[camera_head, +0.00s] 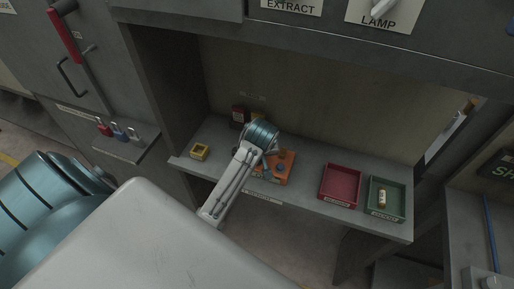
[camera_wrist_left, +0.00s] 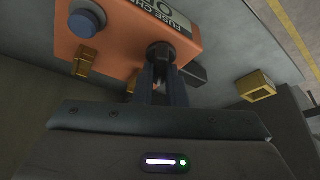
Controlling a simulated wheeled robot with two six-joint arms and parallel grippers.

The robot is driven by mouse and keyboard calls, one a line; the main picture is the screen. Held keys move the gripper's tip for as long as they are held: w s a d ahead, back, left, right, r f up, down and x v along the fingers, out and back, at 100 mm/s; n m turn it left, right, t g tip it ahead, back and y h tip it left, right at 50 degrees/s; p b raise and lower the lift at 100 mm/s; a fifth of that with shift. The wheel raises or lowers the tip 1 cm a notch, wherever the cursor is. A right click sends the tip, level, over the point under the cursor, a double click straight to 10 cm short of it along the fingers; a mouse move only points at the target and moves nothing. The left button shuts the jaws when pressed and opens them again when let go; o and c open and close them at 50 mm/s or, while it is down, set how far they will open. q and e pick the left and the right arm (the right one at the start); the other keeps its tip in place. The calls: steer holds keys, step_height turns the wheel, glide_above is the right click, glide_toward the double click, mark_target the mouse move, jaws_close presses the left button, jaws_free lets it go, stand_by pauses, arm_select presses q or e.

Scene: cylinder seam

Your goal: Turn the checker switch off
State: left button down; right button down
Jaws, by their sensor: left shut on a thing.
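The orange fuse checker box (camera_head: 288,160) sits on the shelf, partly hidden by my left wrist in the head view. In the left wrist view the checker (camera_wrist_left: 120,38) shows a blue button (camera_wrist_left: 88,18), a "FUSE CH..." label and two brass clips (camera_wrist_left: 83,62). A dark switch knob (camera_wrist_left: 160,52) is on its near side. My left gripper (camera_wrist_left: 165,80) is shut on this knob, its two dark fingers reaching up to it. In the head view my left gripper (camera_head: 268,172) is at the checker's front-left. The knob's setting cannot be told. My right gripper is not in view.
A red tray (camera_head: 325,197) and a green tray (camera_head: 402,208) holding a pale fuse (camera_head: 382,198) stand to the right. A small yellow block with a dark opening (camera_head: 199,152) is on the left. Padlocks (camera_head: 119,131) are on a left ledge. Cabinet walls enclose the shelf.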

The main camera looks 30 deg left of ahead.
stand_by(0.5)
arm_select(q)
steer(key=c, duration=1.5)
jaws_free()
steer(key=shift+o, duration=0.2)
